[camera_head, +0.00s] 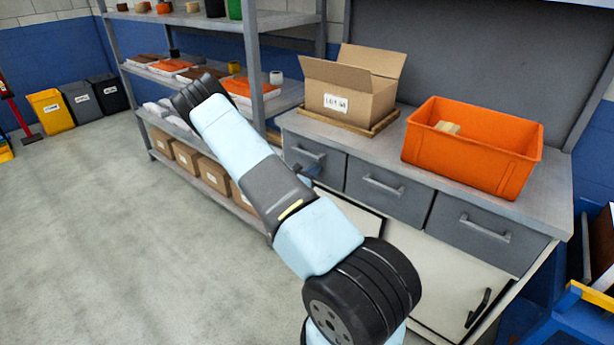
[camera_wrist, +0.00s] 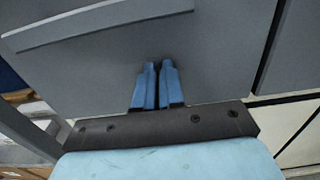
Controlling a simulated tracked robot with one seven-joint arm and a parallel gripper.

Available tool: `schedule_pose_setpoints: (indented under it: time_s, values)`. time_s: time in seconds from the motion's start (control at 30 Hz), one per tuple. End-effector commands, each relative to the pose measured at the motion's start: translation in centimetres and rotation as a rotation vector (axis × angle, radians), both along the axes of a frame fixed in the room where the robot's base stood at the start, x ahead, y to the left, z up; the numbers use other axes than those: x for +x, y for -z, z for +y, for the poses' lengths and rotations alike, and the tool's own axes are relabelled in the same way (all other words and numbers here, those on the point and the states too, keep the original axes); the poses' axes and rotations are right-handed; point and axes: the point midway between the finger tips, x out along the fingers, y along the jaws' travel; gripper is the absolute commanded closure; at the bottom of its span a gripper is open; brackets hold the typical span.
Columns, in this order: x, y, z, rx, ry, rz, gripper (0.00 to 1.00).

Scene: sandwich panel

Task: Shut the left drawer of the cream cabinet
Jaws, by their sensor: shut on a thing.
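The cabinet has cream lower doors (camera_head: 455,272) and grey drawer fronts under a grey top. Its left drawer (camera_head: 330,178) has a grey bar handle (camera_head: 308,153); I cannot tell how far it stands out. The same drawer front fills much of the wrist view (camera_wrist: 220,60), with its handle (camera_wrist: 100,24) across the top. My gripper (camera_head: 309,172) is at this front, below the handle and apart from it. Its two blue fingers (camera_wrist: 157,66) are close together, tips toward the drawer front. What is between them is hidden.
The middle drawer (camera_head: 388,192) and right drawer (camera_head: 485,235) look shut. A cardboard box (camera_head: 345,95) and an orange crate (camera_head: 465,165) stand on the cabinet top. A grey shelf rack (camera_head: 258,75) stands close left of the cabinet. The floor (camera_head: 120,240) at left is clear.

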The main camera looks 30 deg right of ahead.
Motion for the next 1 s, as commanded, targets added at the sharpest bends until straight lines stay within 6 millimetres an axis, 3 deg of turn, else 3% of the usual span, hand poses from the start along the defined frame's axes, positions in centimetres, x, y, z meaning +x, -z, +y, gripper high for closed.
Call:
schedule_pose_setpoints:
  time_s: [0.03,0.17,0.7,1.0]
  values:
    - [-0.1,-0.4,-0.4,-0.008,0.006,-0.006,1.00]
    - [-0.6,-0.3,1.1,-0.005,0.005,-0.004,1.00]
    - [-3.7,0.1,10.7,0.000,0.004,0.001,1.00]
    - [-4.5,0.1,12.8,0.000,0.005,0.001,1.00]
